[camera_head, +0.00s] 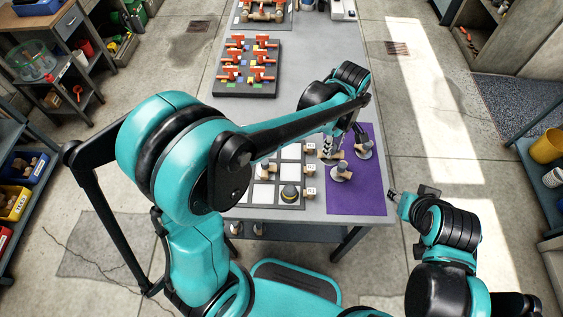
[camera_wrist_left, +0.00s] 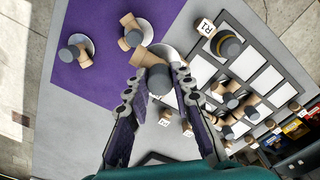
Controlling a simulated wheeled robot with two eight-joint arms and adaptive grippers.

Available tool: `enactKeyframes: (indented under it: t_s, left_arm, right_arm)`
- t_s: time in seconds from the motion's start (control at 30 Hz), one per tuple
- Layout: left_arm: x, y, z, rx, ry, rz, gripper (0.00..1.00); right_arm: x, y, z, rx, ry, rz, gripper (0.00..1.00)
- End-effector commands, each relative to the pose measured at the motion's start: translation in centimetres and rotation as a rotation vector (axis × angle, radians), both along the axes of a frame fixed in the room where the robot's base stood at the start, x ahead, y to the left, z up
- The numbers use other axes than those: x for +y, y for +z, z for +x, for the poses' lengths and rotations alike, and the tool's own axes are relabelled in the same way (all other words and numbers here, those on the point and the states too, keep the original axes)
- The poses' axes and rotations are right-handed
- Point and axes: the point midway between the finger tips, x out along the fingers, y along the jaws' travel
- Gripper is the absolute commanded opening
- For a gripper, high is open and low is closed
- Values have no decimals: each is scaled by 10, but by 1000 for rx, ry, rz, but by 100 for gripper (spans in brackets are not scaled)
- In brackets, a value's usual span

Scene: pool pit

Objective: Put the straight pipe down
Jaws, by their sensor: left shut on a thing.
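In the left wrist view my left gripper (camera_wrist_left: 158,80) is shut on a tan pipe piece with a grey end, the straight pipe (camera_wrist_left: 153,64). A pale round disc shows behind it; I cannot tell whether the pipe touches it. In the head view my left gripper (camera_head: 343,141) is over the table near the top of the purple mat (camera_head: 370,197), and the arm partly hides the held pipe. Two other tan and grey fittings stand on pale discs on the mat, one nearer (camera_head: 341,174) and one farther (camera_head: 365,151). My right gripper (camera_head: 394,197) is beside the table's right edge, its jaws unclear.
A tray with white square cells (camera_head: 293,153) lies left of the mat and holds several fittings. Farther back on the grey table (camera_head: 308,60) is a dark board with red-handled valves (camera_head: 250,87). The mat's front right part is bare. Shelves stand on both sides.

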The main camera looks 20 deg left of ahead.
Motion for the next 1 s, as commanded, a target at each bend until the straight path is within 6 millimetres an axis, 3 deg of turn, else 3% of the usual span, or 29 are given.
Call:
enactKeyframes:
  t_s: [0.17, 0.5, 0.77, 1.0]
  left_arm:
    - [26, -18, -6, 0, 0, 0, 0]
    - [99, -63, -23, 0, 0, 0, 0]
    - [112, -76, -26, 0, -4, 0, 0]
    - [112, -110, -26, 0, -4, 0, 0]
  right_arm:
    - [0, -9, 0, 0, 0, 0, 40]
    - [0, -29, 0, 0, 0, 0, 40]
    - [0, -35, 0, 0, 0, 0, 40]
    - [0, -50, 0, 0, 0, 0, 40]
